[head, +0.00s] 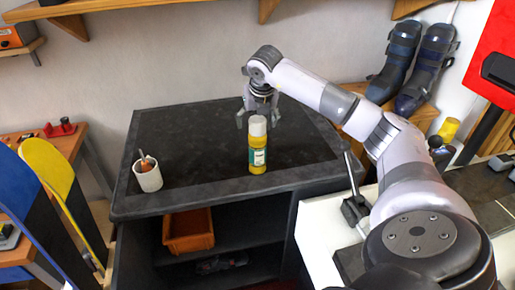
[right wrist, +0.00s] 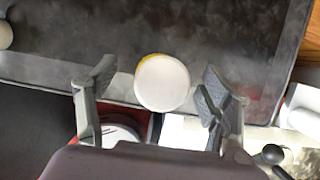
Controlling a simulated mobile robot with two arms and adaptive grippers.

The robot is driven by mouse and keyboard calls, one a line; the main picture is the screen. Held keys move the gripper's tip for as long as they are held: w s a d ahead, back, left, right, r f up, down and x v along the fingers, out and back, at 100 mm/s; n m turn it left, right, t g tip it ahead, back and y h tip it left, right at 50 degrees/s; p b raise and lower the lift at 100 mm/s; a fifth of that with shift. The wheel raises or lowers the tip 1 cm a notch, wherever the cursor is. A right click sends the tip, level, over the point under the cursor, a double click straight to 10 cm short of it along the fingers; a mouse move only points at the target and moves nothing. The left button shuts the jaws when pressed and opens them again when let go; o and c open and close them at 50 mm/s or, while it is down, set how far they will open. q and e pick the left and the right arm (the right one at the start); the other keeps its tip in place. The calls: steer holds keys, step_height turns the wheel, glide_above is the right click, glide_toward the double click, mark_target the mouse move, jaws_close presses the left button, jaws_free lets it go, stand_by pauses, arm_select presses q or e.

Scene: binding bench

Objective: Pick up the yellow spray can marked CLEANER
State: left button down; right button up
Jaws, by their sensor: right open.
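The yellow spray can (head: 257,160) with a white cap and a green label stands upright on the dark bench top, near its front edge. The label's words are too small to read. In the right wrist view its round white cap (right wrist: 162,83) shows from above, between the two fingers in the picture. My right gripper (head: 257,118) is open and empty, pointing down just behind and above the cap in the head view. Its spread fingers also show in the right wrist view (right wrist: 157,76), apart from the can. My left gripper is not in view.
A white cup (head: 148,180) with a tool in it stands at the left of the bench top (head: 200,125). An orange bin (head: 188,231) sits on the shelf below. Ski boots (head: 420,65) stand at the back right. The bench around the can is clear.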

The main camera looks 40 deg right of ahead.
mark_target(258, 150)
steer(key=p+x, duration=0.1)
steer(key=x, duration=0.1)
steer(key=s+p+x, duration=0.1)
steer(key=x, duration=0.1)
steer(key=shift+w+f, duration=0.1)
steer(key=shift+f, duration=0.4)
steer(key=shift+w+d+f, duration=0.1)
steer(key=shift+w+f, duration=0.15)
steer(key=shift+f, duration=0.2)
jaws_close()
steer(key=shift+r, duration=0.1)
